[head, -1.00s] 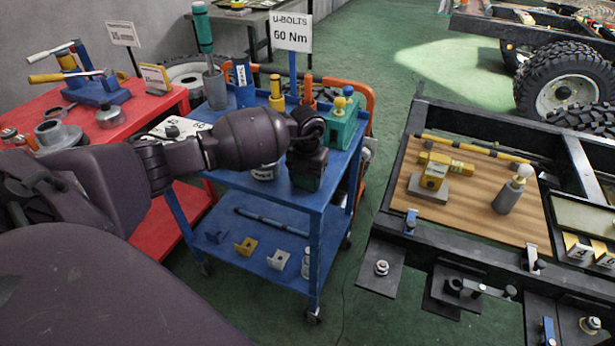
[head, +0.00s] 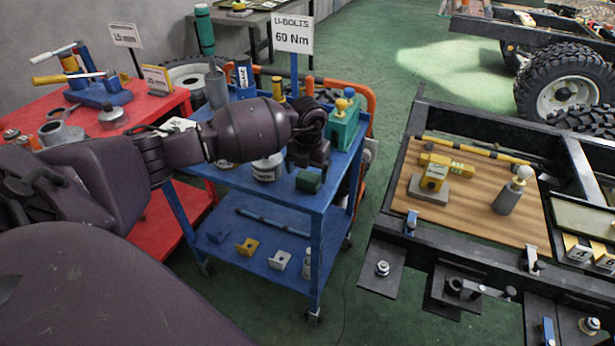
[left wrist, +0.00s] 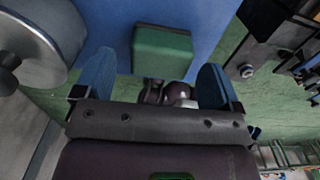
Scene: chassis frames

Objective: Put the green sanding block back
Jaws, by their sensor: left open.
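The green sanding block (head: 308,181) lies on the top shelf of the blue cart (head: 288,196), near its front right corner. My left gripper (head: 308,163) is just above and behind it in the head view, apart from it. In the left wrist view the block (left wrist: 162,52) sits on the blue surface, beyond the two blue fingers of the gripper (left wrist: 155,78). The fingers are spread wide with nothing between them. My right gripper is not in view.
A teal box (head: 343,122) with yellow and blue knobs stands behind the block. A round tin (head: 267,167) stands left of it, partly hidden by my arm. A wooden board (head: 470,215) lies on the chassis frame at right, with green floor between.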

